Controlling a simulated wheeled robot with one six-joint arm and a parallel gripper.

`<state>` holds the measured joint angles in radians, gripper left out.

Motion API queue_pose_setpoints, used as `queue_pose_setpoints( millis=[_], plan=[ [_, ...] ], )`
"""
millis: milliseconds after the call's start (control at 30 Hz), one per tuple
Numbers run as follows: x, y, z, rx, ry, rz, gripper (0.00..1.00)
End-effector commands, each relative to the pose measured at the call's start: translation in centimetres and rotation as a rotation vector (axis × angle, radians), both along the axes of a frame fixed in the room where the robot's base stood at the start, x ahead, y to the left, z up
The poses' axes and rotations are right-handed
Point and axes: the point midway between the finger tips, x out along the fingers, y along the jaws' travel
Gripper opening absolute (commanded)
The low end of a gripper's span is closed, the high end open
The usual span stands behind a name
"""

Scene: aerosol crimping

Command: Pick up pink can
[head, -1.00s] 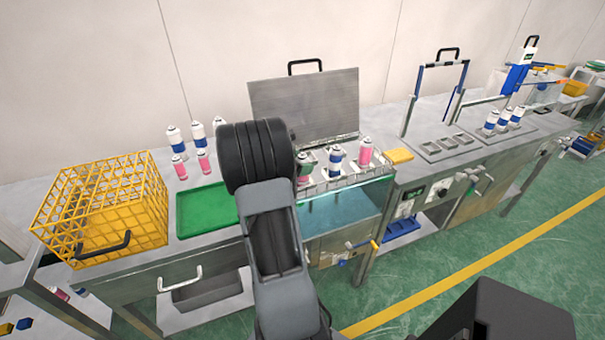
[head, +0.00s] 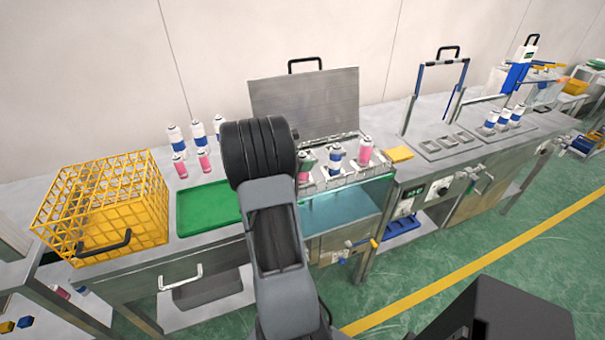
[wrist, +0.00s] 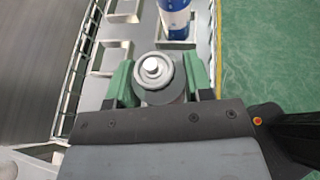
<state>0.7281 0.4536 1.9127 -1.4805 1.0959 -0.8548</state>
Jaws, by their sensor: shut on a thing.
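My gripper (wrist: 155,82) has green fingers, one on each side of a can, and is shut on it. In the wrist view only the white nozzle and grey rim of this can (wrist: 152,70) show. In the head view my arm partly hides it, and a bit of its pink body (head: 303,179) shows below a green finger. It appears upright in the rack (head: 345,178) over the water bath. A blue and white can (head: 335,160) stands to its right and also shows in the wrist view (wrist: 174,12). Another pink can (head: 365,155) stands further right.
A green tray (head: 207,208) and a yellow wire crate (head: 105,205) are to the left. Several pink and blue cans stand behind the tray. The raised metal lid (head: 305,103) stands behind the rack. A yellow block (head: 399,154) lies right of the rack.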

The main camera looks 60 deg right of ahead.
Motion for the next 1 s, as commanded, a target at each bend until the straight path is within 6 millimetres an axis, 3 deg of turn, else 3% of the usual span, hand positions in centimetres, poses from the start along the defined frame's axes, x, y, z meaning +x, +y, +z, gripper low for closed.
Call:
queue_pose_setpoints(
  millis=[167, 567, 733, 1000],
  plan=[
    [0.0, 0.0, 0.0, -0.001, 0.000, 0.000, 0.06],
    [0.0, 0.0, 1.0, -0.002, -0.002, 0.000, 0.06],
    [0.0, 0.0, 3.4, -0.006, -0.005, -0.001, 0.06],
    [-3.0, 3.5, 8.7, -0.006, -0.006, 0.001, 0.06]
  ],
)
